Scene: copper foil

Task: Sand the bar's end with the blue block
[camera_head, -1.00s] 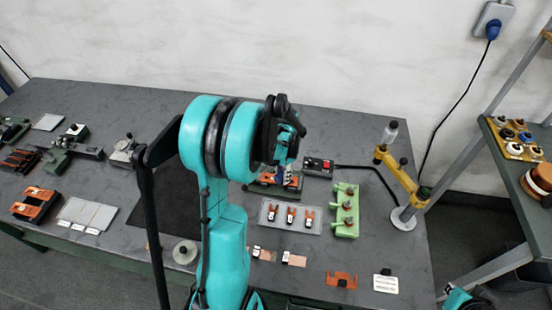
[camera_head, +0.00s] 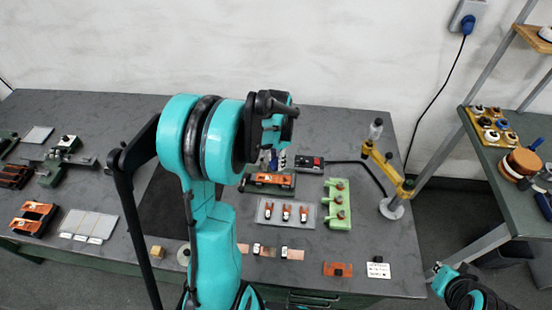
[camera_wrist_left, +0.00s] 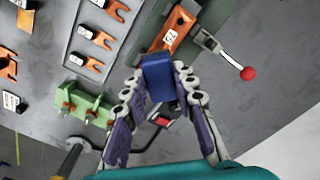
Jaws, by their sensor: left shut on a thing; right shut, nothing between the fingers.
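My left gripper (camera_wrist_left: 158,82) is shut on the blue block (camera_wrist_left: 158,76). In the left wrist view the block overlaps the near end of the orange copper bar (camera_wrist_left: 170,34); I cannot tell whether they touch. The bar carries a small white label and lies in a clamp with a red-knobbed lever (camera_wrist_left: 248,73). In the head view the bar (camera_head: 268,179) sits on its fixture behind my left arm, with the left gripper (camera_head: 276,162) just beyond it. My right gripper (camera_head: 437,269) is shut and empty at the lower right, off the table.
A clear tray (camera_head: 262,203) with three forked copper pieces lies in front of the fixture, beside a green holder (camera_head: 337,205). A black box with a red button (camera_head: 310,162) and a yellow jointed stand (camera_head: 385,168) are to the right. A shelf rack stands further right.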

